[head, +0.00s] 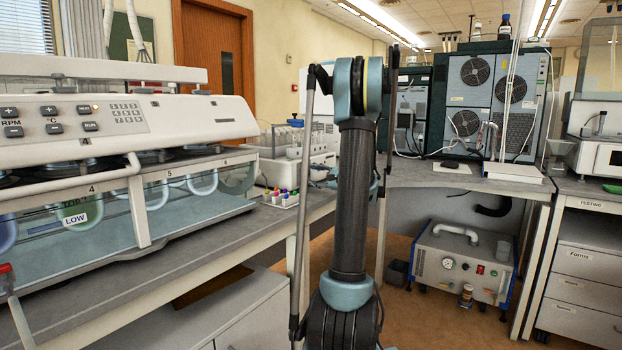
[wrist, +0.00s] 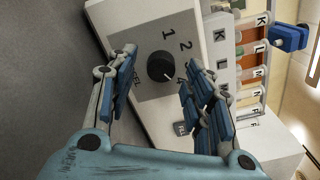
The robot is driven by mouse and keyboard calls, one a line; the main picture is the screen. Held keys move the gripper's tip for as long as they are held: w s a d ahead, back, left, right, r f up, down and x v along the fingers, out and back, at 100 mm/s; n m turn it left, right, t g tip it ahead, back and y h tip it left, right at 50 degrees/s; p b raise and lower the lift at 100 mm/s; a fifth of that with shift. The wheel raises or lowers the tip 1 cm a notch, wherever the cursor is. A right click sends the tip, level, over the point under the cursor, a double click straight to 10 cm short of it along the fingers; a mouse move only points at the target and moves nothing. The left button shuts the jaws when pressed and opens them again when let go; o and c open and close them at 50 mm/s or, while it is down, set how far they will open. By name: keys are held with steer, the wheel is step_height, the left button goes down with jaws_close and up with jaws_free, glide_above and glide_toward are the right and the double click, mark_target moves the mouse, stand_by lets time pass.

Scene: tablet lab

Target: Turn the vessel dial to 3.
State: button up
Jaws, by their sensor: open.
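In the wrist view the vessel dial (wrist: 161,67) is a round black knob on a dark grey plate on a white device (wrist: 158,20). The numerals 1, 2 and 4 can be read around it; the area of the 3 is partly covered by my right-hand finger. A small light mark on the knob points to the lower right, roughly toward the 4. My gripper (wrist: 162,62) is open, with one finger on each side of the knob and visible gaps between. Lettering at the left is partly hidden by the left-hand finger. In the head view my arm hides the gripper and dial.
In the wrist view a rack of lettered compartments (wrist: 249,75) and a blue part (wrist: 289,38) lie right of the dial. In the head view a large shaker bath (head: 130,115) stands on the left bench, with a small rack of coloured-capped tubes (head: 281,198) beyond it.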

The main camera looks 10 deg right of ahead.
steer(key=shift+w+a, duration=0.4)
steer(key=c, duration=1.1)
steer(key=shift+n, duration=0.3)
steer(key=n, duration=0.3)
steer(key=shift+s+n, duration=0.1)
steer(key=shift+n, duration=1.9)
